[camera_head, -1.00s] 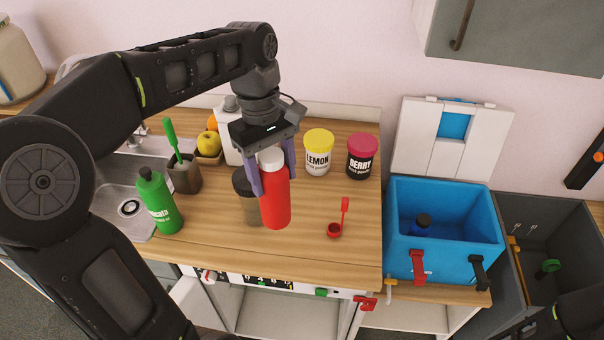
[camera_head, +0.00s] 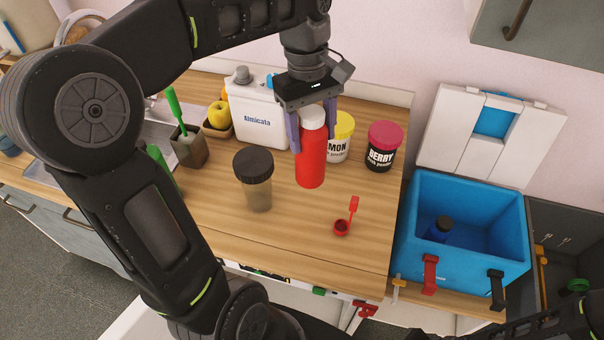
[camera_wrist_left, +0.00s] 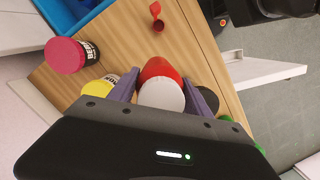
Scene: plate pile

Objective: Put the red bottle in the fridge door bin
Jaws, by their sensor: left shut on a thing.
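The red bottle (camera_head: 311,160) has a white cap and hangs upright between the fingers of my left gripper (camera_head: 313,142), which is shut on its upper part. It appears lifted above the wooden counter (camera_head: 285,235). In the left wrist view the white cap and red shoulder of the bottle (camera_wrist_left: 158,68) show between the two purple fingers of the left gripper (camera_wrist_left: 161,86). I cannot pick out the fridge door bin for certain in either view. My right gripper is not in view; only dark arm parts show at the lower right of the head view.
A black-lidded shaker (camera_head: 256,182) stands left of the bottle. A white Almicata jug (camera_head: 258,115), yellow-lidded jar (camera_head: 341,125) and berry jar (camera_head: 383,150) stand behind or beside it. A red scoop (camera_head: 342,227) lies in front. A blue cooler (camera_head: 415,250) stands right.

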